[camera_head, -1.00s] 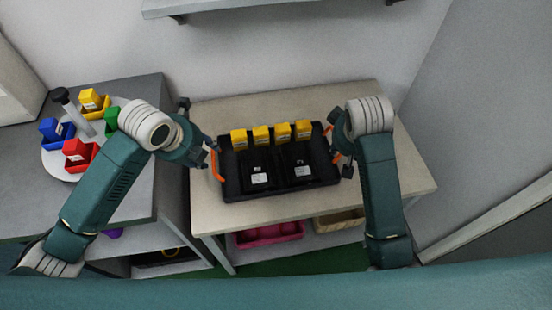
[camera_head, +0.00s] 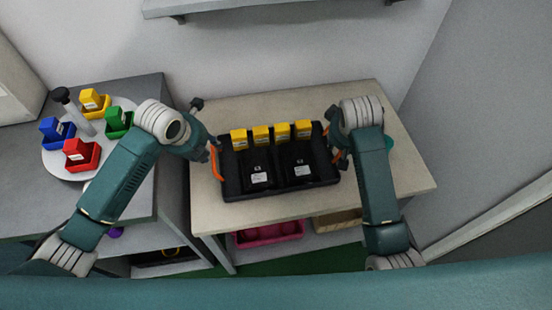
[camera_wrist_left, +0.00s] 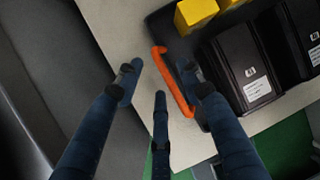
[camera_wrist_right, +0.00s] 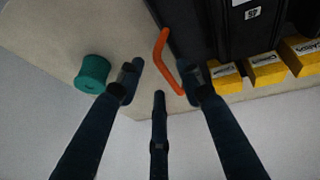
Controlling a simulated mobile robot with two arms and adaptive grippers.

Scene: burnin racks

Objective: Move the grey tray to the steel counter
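A dark grey, almost black tray (camera_head: 232,172) with orange handles lies on the beige table. It holds several yellow blocks (camera_head: 270,135) along its back and two black labelled units (camera_head: 297,168) in front. My left gripper (camera_head: 212,152) is open at the tray's left handle (camera_wrist_left: 172,82), which shows between its spread fingers in the left wrist view. My right gripper (camera_head: 338,146) is open at the right handle (camera_wrist_right: 166,62), which lies between its fingers in the right wrist view. The right arm hides that handle in the head view. A grey counter (camera_head: 135,88) stands left, possibly the steel one.
On the grey counter, a round white turntable (camera_head: 56,160) carries blue, yellow, green and red bins. A teal cylinder (camera_wrist_right: 92,73) stands on the table right of my right gripper. Pink (camera_head: 268,234) and tan bins sit on the shelf below. A wall shelf hangs above.

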